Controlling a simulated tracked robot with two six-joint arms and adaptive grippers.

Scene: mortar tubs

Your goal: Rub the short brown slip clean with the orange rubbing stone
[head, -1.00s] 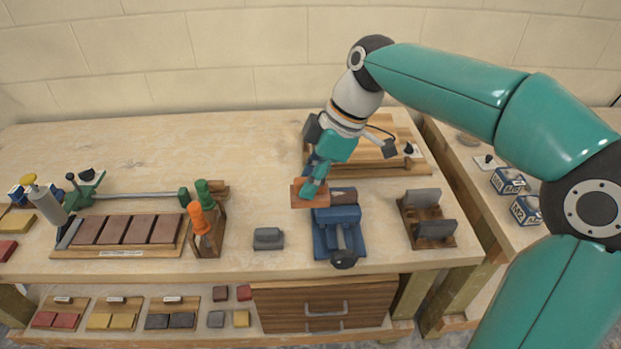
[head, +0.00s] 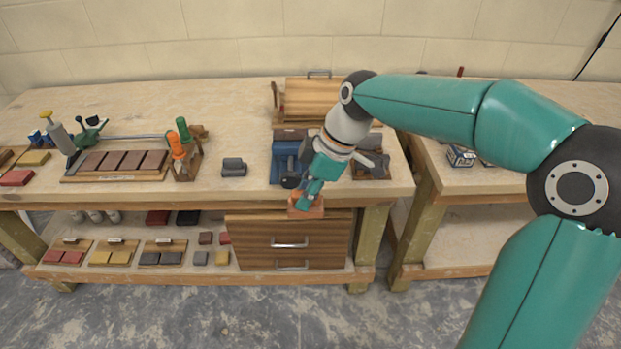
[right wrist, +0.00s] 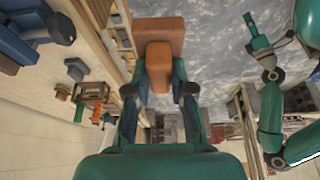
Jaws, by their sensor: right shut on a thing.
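My right gripper (head: 312,190) is shut on the orange rubbing stone (head: 306,208), which shows in front of the bench's front edge, above the drawer unit. In the right wrist view the stone (right wrist: 160,33) sits between the fingers, its wide part beyond the tips. The blue vise (head: 284,160) is just behind and left of my right gripper, apart from the stone. I cannot make out the short brown slip for certain; my gripper and arm cover part of the vise. My left gripper (right wrist: 257,36) appears small in the right wrist view, its jaws unclear.
A rack of brown slips (head: 120,162) lies on the left of the bench. Orange- and green-handled tools (head: 178,145) stand in a wooden holder. A grey block (head: 233,167) sits left of the vise. A drawer unit (head: 265,240) is below. A second bench stands right.

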